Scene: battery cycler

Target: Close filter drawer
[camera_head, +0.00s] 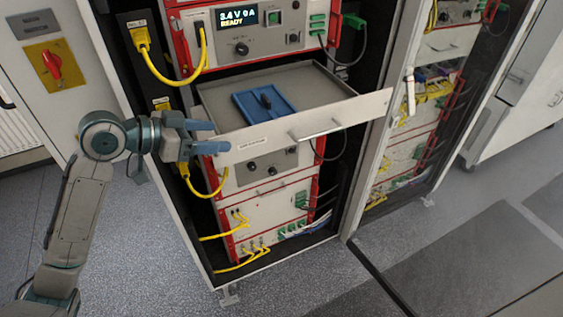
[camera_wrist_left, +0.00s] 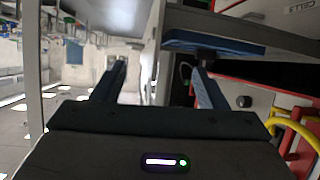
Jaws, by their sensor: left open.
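The filter drawer (camera_head: 338,115) is pulled out of the rack in the head view. It has a long white front panel with a bar handle (camera_head: 318,131) and a small label. A blue filter piece (camera_head: 265,102) with a dark knob lies in its grey tray. My left gripper (camera_head: 217,136) is open at the left end of the drawer front, its blue fingertips close to the panel. I cannot tell whether they touch it. In the left wrist view the two fingers are spread, with a pale panel edge beside the right finger. My right gripper is not in view.
A unit with a lit display (camera_head: 238,17) sits above the drawer. Yellow cables (camera_head: 195,72) hang along the rack's left side. The floor (camera_head: 300,297) in front is clear.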

